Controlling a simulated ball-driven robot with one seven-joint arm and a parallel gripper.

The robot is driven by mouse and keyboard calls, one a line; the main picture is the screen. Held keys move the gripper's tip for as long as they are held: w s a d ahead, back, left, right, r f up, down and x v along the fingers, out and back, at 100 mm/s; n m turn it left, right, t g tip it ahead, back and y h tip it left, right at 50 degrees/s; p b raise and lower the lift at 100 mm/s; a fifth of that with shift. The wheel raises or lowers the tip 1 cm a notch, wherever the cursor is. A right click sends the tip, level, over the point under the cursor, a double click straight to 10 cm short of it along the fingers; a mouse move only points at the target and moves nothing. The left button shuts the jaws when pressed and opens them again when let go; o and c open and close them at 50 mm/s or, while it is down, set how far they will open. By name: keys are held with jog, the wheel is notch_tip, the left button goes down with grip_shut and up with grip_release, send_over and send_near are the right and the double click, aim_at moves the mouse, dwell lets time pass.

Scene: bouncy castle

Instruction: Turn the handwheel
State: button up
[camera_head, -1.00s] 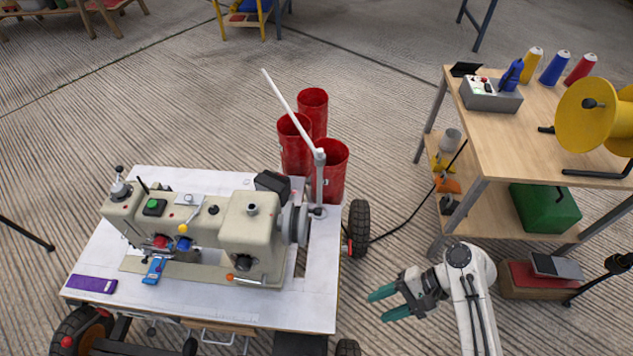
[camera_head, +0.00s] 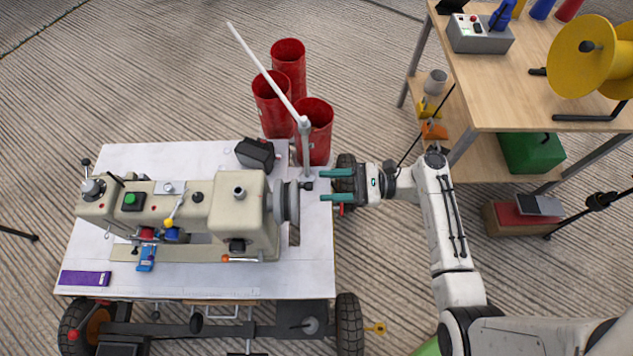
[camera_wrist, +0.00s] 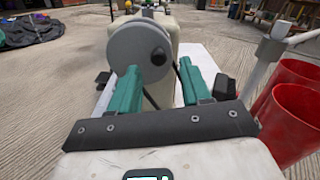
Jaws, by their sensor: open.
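The grey handwheel (camera_head: 287,203) is on the right end of the cream sewing machine (camera_head: 238,225), which stands on a white-topped table (camera_head: 215,283). In the wrist view the handwheel (camera_wrist: 141,50) is a grey disc with a black knob, straight ahead beyond my fingers. My gripper (camera_head: 323,186) has green fingers, spread apart and pointing left at the handwheel, with a gap between the fingertips and the wheel in the head view. In the wrist view my gripper (camera_wrist: 162,84) shows a finger on each side of the wheel's lower part. Nothing is between the fingers.
A white upright post (camera_head: 305,150) with a slanting rod stands at the table's right edge, close to my gripper. Red bins (camera_head: 314,125) stand behind it. A wooden workbench (camera_head: 520,85) with a yellow spool is at the right.

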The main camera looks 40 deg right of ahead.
aim_at(294, 202)
jog(key=shift+x, duration=1.8)
jog(key=shift+c, duration=0.4)
jog(key=shift+s, duration=0.1)
grip_shut()
